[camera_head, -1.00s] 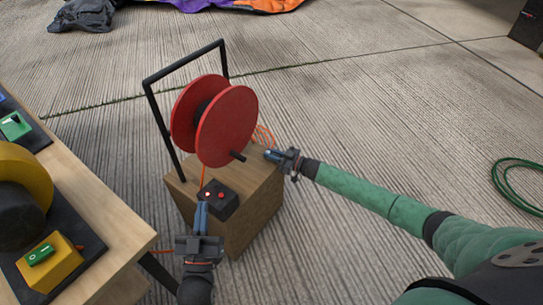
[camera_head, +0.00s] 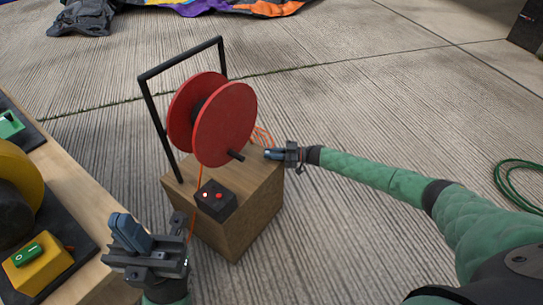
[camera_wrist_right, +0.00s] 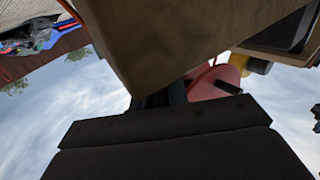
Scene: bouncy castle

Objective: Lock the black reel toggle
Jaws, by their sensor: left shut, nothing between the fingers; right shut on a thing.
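The red reel (camera_head: 225,125) hangs in a black frame over a wooden box (camera_head: 232,225). A small black control block (camera_head: 216,201) with two red spots on its top sits at the box's front; the left spot looks brighter. A short black stub (camera_head: 236,155) sticks out of the reel's right side. My right gripper (camera_head: 271,154) is shut at the box's right upper edge, close to the stub; what it grips is hidden. In the right wrist view, the box (camera_wrist_right: 185,40) covers its fingertips. My left gripper (camera_head: 122,225) is shut and empty, left of the box near the table edge.
The wooden table (camera_head: 85,200) at left bears a yellow switch box (camera_head: 38,265) with a green switch and a round yellow machine. An orange cord (camera_head: 192,210) hangs beside the box. A green hose (camera_head: 520,185) lies on the concrete at right, where the floor is mostly clear.

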